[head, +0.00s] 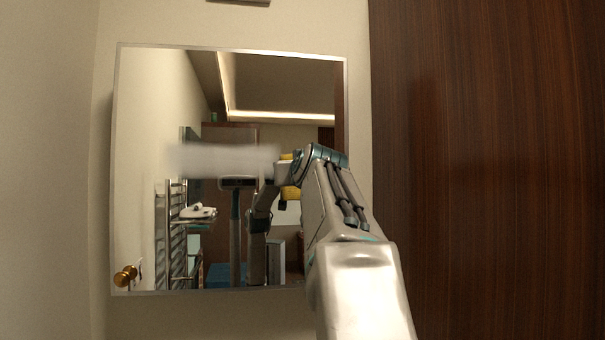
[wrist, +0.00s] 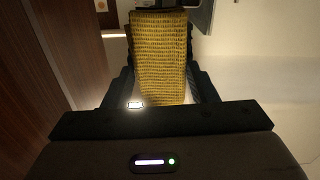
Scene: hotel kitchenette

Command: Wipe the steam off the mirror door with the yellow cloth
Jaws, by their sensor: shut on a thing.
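The mirror door (head: 190,80) hangs on the wall in a thin pale frame. A whitish blurred band of steam (head: 222,160) lies across its middle, from left of centre to near my wrist. The glass above and below it looks clear. The yellow cloth (wrist: 160,55) is woven and hangs between the dark fingers of my gripper (wrist: 163,88), which is shut on it. In the head view small yellow patches of cloth (head: 287,157) show beside my wrist, at the right end of the band. My wrist hides most of the gripper; I cannot tell whether the cloth touches the glass.
A brass knob (head: 125,276) is at the mirror door's lower left corner. A dark wood panel (head: 490,150) stands close on the right. A pale wall (head: 45,150) is on the left. The towel rail, shelf and my own body inside the mirror are reflections.

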